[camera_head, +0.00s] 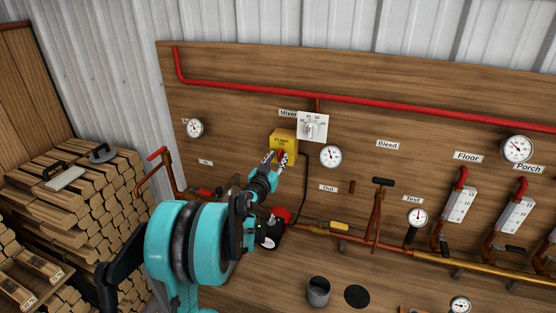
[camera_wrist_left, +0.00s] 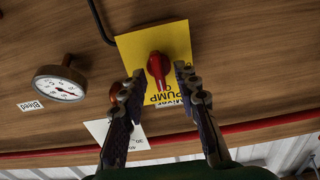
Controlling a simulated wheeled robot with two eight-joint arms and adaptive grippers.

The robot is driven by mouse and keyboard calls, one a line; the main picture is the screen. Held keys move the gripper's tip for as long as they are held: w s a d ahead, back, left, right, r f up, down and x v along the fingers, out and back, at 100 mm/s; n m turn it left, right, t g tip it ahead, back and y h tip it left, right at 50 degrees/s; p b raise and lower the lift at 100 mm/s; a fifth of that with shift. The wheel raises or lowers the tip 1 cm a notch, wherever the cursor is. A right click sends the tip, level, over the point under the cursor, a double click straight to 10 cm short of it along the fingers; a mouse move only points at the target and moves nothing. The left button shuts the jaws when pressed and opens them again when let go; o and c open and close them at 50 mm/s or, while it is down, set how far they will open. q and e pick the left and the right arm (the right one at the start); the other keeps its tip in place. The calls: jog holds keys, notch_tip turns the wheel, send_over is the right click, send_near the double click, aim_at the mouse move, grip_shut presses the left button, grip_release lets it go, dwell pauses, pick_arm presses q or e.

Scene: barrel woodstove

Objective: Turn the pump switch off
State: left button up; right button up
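The pump switch is a yellow box (camera_head: 284,139) on the wooden panel, just below the white mixer dial. Its red knob (camera_wrist_left: 158,68) shows in the left wrist view, in the middle of the yellow plate (camera_wrist_left: 172,42) marked PUMP. My left gripper (camera_head: 275,158) is at the lower part of the box. In the left wrist view my left gripper (camera_wrist_left: 159,76) has its fingers apart, one on each side of the knob, with gaps showing. Part of the plate's lettering is hidden or cut short. My right gripper is not in view.
The mixer dial (camera_head: 312,127) is above right of the switch, and a round gauge (camera_head: 331,156) is to its right. A black cable (camera_head: 306,185) runs down beside it. A red pump (camera_head: 281,214) and copper pipes lie below. Stacked firewood (camera_head: 75,200) stands at left.

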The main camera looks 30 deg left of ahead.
pick_arm(q)
jog(key=shift+w+a, duration=0.1)
jog(key=shift+w, duration=0.4)
grip_shut()
jog(key=shift+n, duration=0.3)
jog(key=shift+s+a+f+n+b, duration=0.15)
jog(key=shift+n+b, duration=0.2)
jog(key=shift+n, duration=3.95)
jog(key=shift+w+a+n+b, duration=0.1)
jog(key=shift+n+b, duration=0.25)
jog(key=shift+n, duration=3.95)
